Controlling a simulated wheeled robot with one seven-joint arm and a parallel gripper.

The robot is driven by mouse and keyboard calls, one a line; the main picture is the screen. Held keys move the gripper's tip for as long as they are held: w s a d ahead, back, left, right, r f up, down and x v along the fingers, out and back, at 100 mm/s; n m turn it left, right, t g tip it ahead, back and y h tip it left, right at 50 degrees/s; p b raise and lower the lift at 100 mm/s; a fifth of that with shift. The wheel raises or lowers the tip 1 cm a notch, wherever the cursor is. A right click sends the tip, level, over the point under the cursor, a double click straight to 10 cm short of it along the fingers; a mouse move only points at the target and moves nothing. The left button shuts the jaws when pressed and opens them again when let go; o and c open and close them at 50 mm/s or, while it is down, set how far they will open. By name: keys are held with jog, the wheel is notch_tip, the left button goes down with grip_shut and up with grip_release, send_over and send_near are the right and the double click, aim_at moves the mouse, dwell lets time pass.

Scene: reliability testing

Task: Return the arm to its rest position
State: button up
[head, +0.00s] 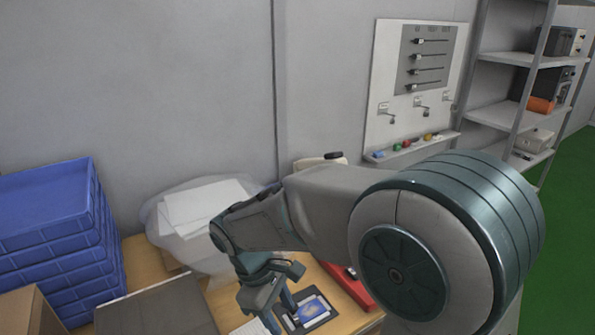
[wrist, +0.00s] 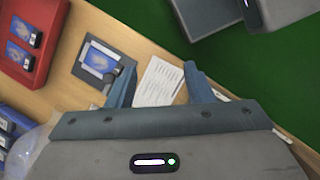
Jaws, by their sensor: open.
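My gripper (wrist: 158,92) is open in the wrist view, with its two blue-grey fingers apart and nothing between them. A sheet of printed paper (wrist: 160,82) lies on the wooden table (wrist: 128,37) beyond the fingertips. In the head view my arm reaches from the right over the table, and my gripper (head: 270,300) points down near a grey pad with a blue-and-white card (head: 313,309). The same card also shows in the wrist view (wrist: 98,61), with a small dark object on it. Whether the fingers touch anything is hard to tell.
Blue stacked crates (head: 95,262) stand at the left, beside a plastic bag of white sheets (head: 198,208). A red tray (wrist: 28,42) lies on the table. A whiteboard (head: 385,80) hangs on the wall. Metal shelves (head: 498,60) stand at the right above green floor.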

jog(key=s+d+r+m+t+y, duration=0.2)
jog(key=d+m, duration=0.4)
jog(key=d, duration=0.3)
jog(key=s+d+r+m+t+y, duration=0.1)
jog(key=s+d+r+m, duration=0.2)
jog(key=s+d+m, duration=0.3)
jog(key=d+m, duration=0.1)
jog(key=d, duration=0.2)
jog(key=shift+d+r+m+t+y, duration=0.15)
jog(key=shift+r+m+t+y, duration=0.15)
jog(key=shift+r+t+y, duration=0.1)
